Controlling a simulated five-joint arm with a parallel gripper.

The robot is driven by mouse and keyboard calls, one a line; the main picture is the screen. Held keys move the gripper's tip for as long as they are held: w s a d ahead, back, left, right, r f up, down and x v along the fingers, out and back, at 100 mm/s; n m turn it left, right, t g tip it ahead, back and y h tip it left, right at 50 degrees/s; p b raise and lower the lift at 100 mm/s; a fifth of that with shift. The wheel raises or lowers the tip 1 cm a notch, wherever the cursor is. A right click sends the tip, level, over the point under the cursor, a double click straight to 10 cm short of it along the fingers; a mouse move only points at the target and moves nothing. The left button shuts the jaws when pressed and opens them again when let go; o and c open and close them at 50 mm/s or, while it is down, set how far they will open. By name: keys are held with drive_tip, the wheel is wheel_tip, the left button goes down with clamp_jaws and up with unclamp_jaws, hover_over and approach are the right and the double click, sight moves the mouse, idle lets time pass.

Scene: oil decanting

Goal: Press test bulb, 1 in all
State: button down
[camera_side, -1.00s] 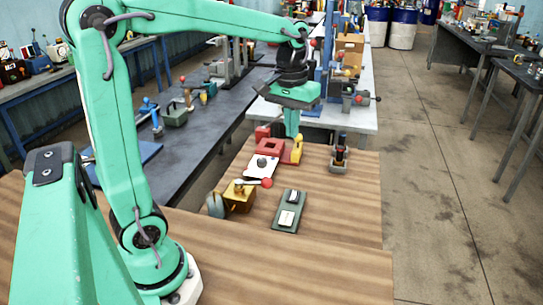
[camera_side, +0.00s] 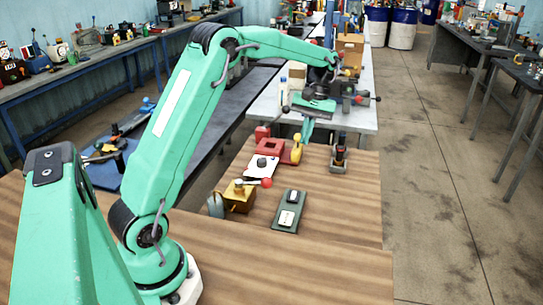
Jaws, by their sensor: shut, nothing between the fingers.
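My gripper (camera_side: 307,132) is shut and empty, pointing down above the far edge of the wooden table, behind the yellow part of a red block (camera_side: 272,146). I cannot tell for sure which item is the test bulb. Candidates are a white plate with a dark round knob (camera_side: 262,164) in front of the red block, and a grey rounded piece (camera_side: 216,204) at the left of a brass box (camera_side: 240,197). The brass box has a lever with a red ball (camera_side: 267,183). My gripper appears apart from all of these.
A green plate with white rockers (camera_side: 289,211) lies at the front right. A dark upright lever unit (camera_side: 339,156) stands to the right of my gripper. The front of the wooden table (camera_side: 300,265) is clear. A pale bench (camera_side: 358,124) with more items stands behind.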

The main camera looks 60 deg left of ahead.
drive_tip(key=w+a+f+n+g+h, duration=0.1)
drive_tip(key=a+f+n, duration=0.1)
drive_tip(key=f, duration=0.5)
drive_tip(key=w+a+f+n+g, duration=0.1)
drive_tip(key=a+f+n+g, duration=0.1)
drive_tip(key=a+f, duration=0.3)
drive_tip(key=shift+w+f+h, duration=0.15)
drive_tip(key=shift+f+h, duration=0.25)
drive_tip(key=shift+f, duration=0.8)
drive_tip(key=shift+f, duration=0.1)
approach(291, 198)
drive_tip(key=shift+s+x, duration=0.25)
drive_tip(key=shift+x, duration=2.3)
drive_tip(key=shift+d+f, duration=0.1)
drive_tip(key=shift+f, duration=0.55)
idle(0.9)
drive_tip(key=shift+r, duration=0.85)
drive_tip(key=shift+r, duration=0.15)
